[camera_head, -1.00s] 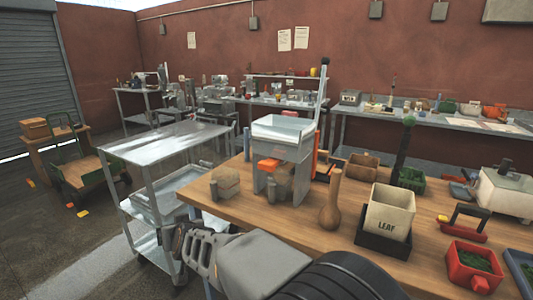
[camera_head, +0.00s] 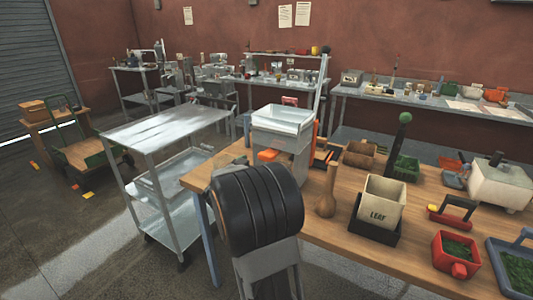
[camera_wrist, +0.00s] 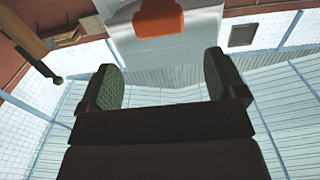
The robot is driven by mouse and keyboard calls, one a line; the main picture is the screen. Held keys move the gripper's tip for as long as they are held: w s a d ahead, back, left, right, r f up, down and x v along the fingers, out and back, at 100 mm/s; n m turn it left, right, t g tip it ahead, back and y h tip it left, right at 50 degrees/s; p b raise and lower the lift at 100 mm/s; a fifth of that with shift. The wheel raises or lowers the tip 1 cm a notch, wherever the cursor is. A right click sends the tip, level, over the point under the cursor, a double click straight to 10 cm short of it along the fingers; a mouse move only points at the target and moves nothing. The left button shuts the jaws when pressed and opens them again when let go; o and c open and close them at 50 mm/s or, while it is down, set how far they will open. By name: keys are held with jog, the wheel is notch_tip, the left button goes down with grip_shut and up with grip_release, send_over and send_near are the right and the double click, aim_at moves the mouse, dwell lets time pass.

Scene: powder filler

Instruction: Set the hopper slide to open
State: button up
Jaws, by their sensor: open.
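The powder filler has a pale open-topped hopper (camera_head: 283,118) on a grey body (camera_head: 297,162) at the near left part of the wooden table. An orange tab (camera_head: 267,155), which looks like the hopper slide's handle, sticks out at the front below the hopper. My black ribbed arm hides the filler's lower front. In the wrist view the orange tab (camera_wrist: 158,18) lies at the top, on a light grey plate. My gripper (camera_wrist: 164,72) is open and empty, with its dark green-padded fingers apart and short of the tab. The head view does not show my fingers.
A wooden pestle-like piece (camera_head: 327,195) and a LEAF bin (camera_head: 382,200) stand right of the filler. A post with a green knob (camera_head: 405,118) rises behind them. A metal cart (camera_head: 165,130) stands to the left of the table.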

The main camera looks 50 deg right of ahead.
aim_at(264, 155)
jog(key=p+x, duration=0.1)
jog(key=x, duration=0.7)
jog(key=shift+d, duration=0.15)
jog(key=shift+c, duration=0.3)
